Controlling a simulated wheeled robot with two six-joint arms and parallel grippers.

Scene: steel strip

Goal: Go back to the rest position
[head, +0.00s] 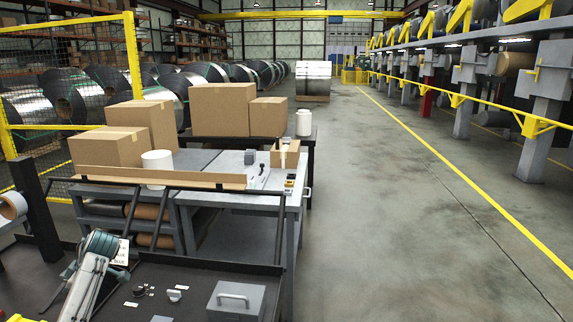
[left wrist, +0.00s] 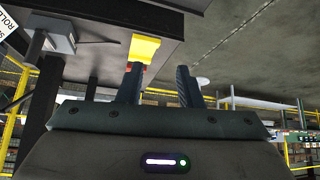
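My left gripper (left wrist: 160,78) shows in the left wrist view, its two dark fingers apart. I see nothing held between them. A yellow piece (left wrist: 145,48) shows beyond and between the fingers, by a grey surface edge; I cannot tell how far off it is. My right gripper is out of sight.
The concrete floor (head: 400,210) to the right is clear.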

